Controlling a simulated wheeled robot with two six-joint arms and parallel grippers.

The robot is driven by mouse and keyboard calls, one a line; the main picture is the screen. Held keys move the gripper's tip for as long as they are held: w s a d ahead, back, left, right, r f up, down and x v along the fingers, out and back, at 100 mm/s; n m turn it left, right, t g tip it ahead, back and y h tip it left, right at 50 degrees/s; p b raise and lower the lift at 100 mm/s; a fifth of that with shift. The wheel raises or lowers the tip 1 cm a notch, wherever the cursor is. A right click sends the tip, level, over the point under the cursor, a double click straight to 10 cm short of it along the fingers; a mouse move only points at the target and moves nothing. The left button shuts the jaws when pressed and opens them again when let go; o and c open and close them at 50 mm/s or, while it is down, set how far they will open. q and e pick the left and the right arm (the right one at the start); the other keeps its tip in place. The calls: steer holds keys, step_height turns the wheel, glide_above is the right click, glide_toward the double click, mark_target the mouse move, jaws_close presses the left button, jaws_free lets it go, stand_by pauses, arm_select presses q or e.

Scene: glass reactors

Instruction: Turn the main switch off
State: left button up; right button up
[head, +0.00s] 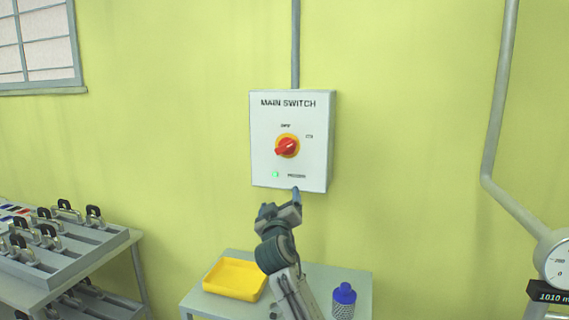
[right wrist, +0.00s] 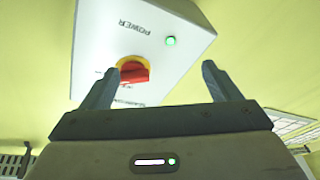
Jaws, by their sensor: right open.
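The main switch box (head: 308,158) is a white box on the green-yellow wall, lettered MAIN SWITCH. Its red knob (head: 286,147) sits on a yellow disc, with its handle slanted. A green lamp (head: 276,174) is lit below the knob. My right gripper (head: 280,204) is just below the box's lower edge in the head view. The green lamp also shows there (right wrist: 170,41). My left gripper is not in view.
A grey table (head: 355,281) below the box holds a yellow tray (head: 235,279) and a blue-capped bottle (head: 344,299). A rack with several padlocks (head: 60,245) stands at the left. A pipe and gauge (head: 556,262) are at the right. The wall around the box is clear.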

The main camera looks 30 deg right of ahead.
steer(key=h, duration=0.2)
glide_toward(285, 150)
steer(key=shift+m+t, duration=0.3)
steer(key=p+x, duration=0.3)
steer(key=x, duration=0.5)
steer(key=shift+d, duration=0.15)
steer(key=shift+w+d+r+p, duration=0.1)
steer(key=shift+w+d+p, duration=0.3)
steer(key=shift+w, duration=0.2)
